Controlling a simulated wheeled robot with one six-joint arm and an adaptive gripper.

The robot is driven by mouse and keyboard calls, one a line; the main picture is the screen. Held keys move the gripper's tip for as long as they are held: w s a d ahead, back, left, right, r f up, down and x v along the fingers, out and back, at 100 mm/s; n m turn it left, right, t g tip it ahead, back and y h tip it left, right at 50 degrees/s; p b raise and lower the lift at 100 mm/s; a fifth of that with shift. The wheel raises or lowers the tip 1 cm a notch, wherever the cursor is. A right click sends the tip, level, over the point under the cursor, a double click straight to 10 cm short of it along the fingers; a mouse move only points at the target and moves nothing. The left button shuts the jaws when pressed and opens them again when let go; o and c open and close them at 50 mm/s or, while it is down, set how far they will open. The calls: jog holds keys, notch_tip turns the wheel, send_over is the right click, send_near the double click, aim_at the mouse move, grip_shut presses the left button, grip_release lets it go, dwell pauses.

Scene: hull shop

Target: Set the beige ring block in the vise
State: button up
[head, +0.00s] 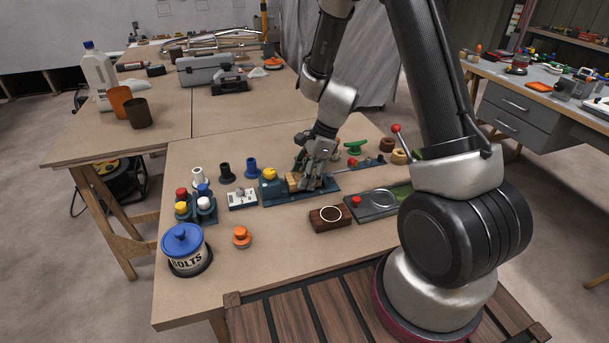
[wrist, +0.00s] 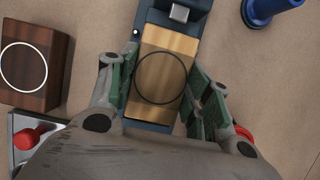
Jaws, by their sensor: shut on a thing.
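The beige ring block (wrist: 152,92) has a dark ring on its top face and lies between my fingers in the wrist view. In the head view the beige block (head: 292,181) shows beside my fingertips. My gripper (head: 312,178) is shut on it; its green-padded fingers also show in the wrist view (wrist: 163,85), one on each long side. The dark blue vise (head: 273,199) is directly below; its base shows past the block in the wrist view (wrist: 150,126). The block lines up with the vise. My fingers hide its contact with the jaws.
A dark brown block with a white ring (head: 328,218) lies just in front of the vise. A green-and-grey fixture (head: 372,204) is to the right. Coloured pegs (head: 197,203), an orange knob (head: 241,237) and a bolts tin (head: 185,249) stand left. The front table area is clear.

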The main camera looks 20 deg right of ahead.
jog(key=shift+f, duration=0.6)
jog(key=o, duration=1.1)
jog(key=shift+c, duration=0.2)
jog(key=shift+r, duration=0.15)
jog(key=shift+v, duration=5.45)
